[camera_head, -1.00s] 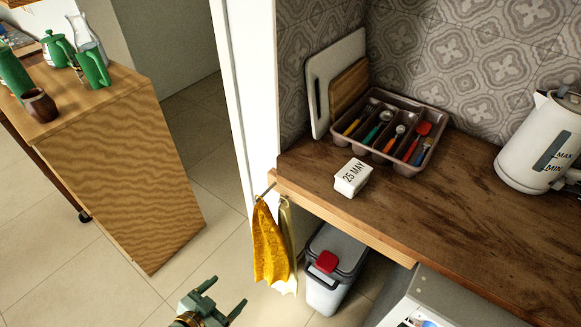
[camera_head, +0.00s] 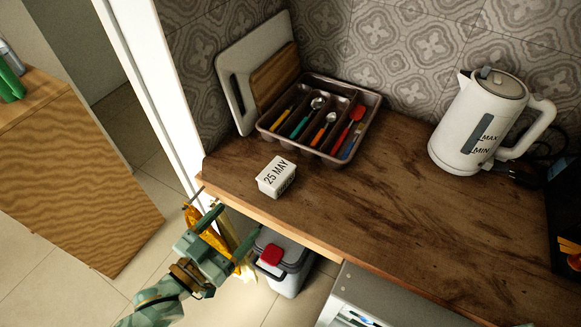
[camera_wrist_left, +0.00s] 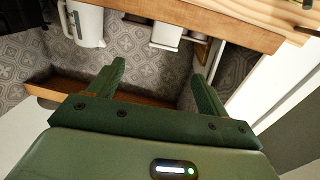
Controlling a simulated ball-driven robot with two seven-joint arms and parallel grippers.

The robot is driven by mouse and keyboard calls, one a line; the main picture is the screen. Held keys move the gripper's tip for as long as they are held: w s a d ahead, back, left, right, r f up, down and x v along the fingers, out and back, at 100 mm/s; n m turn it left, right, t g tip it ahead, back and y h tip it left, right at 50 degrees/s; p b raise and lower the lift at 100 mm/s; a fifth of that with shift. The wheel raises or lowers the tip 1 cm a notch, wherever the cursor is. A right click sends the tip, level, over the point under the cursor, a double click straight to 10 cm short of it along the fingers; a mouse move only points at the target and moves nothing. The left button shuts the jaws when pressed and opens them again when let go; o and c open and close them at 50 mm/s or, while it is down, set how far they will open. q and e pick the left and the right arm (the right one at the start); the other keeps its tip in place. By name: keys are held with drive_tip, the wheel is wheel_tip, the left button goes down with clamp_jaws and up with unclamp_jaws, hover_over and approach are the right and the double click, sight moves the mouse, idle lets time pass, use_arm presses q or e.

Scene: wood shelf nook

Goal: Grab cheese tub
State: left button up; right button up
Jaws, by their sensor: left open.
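The cheese tub (camera_head: 276,178) is a small white box with a lid marked "25 MAY". It stands on the wooden counter near its front left edge, in front of the cutlery tray. My left gripper (camera_head: 233,228) is open and empty, in front of and below the counter edge, to the lower left of the tub and apart from it. In the left wrist view, which looks upside down, the open fingers (camera_wrist_left: 157,72) point towards the counter, and a white block that seems to be the tub (camera_wrist_left: 165,36) shows beyond them. My right gripper is not in view.
A cutlery tray (camera_head: 372,98) stands behind the tub, with a white board (camera_head: 234,88) leaning at its left. A white kettle (camera_head: 478,125) stands at the right. Yellow cloth (camera_head: 192,218) and a bin (camera_head: 290,280) are below the counter edge. The counter right of the tub is clear.

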sight(267, 187)
use_arm(q)
drive_tip(key=b+x, duration=0.1)
drive_tip(key=x, duration=0.9)
drive_tip(key=shift+w+f+b, duration=0.1)
drive_tip(key=shift+b, duration=0.25)
drive_tip(key=shift+w+d, duration=0.4)
drive_tip(key=shift+w, duration=0.05)
drive_tip(key=x, duration=0.1)
drive_tip(key=b+x, duration=0.1)
drive_tip(key=x, duration=0.1)
drive_tip(key=b+x, duration=0.1)
drive_tip(key=x, duration=0.1)
drive_tip(key=shift+w+a+f, duration=0.2)
drive_tip(key=shift+w+f, duration=0.05)
drive_tip(key=shift+f, duration=0.05)
drive_tip(key=shift+r, duration=0.1)
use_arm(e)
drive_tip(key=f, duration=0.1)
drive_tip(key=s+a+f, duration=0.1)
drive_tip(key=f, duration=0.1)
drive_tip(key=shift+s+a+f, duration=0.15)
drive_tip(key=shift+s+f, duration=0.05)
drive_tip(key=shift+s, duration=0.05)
use_arm(q)
drive_tip(key=c, duration=1.2)
